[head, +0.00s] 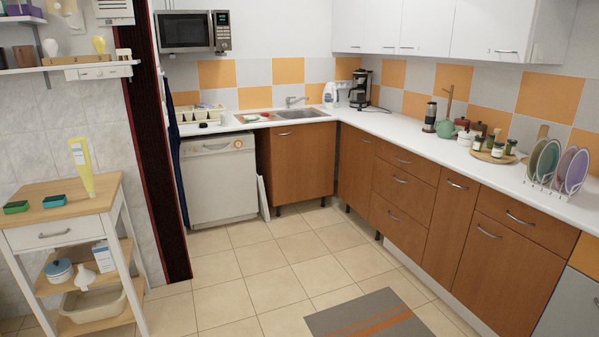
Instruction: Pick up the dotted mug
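I cannot make out a dotted mug anywhere in the head view. Small items stand on the counter and on the wall shelf, but no dots can be told on any of them at this size. A dark brownish cup-like item (24,56) stands on the shelf at the upper left. A green teapot-like item (446,129) stands on the right counter. Neither of my grippers is in view.
The white counter (400,133) runs along the back and right above wooden cabinets. A plate rack (556,169) stands at its right. A wooden-topped trolley (42,203) stands at the left. The tiled floor between is clear, with a grey mat (365,317) in front.

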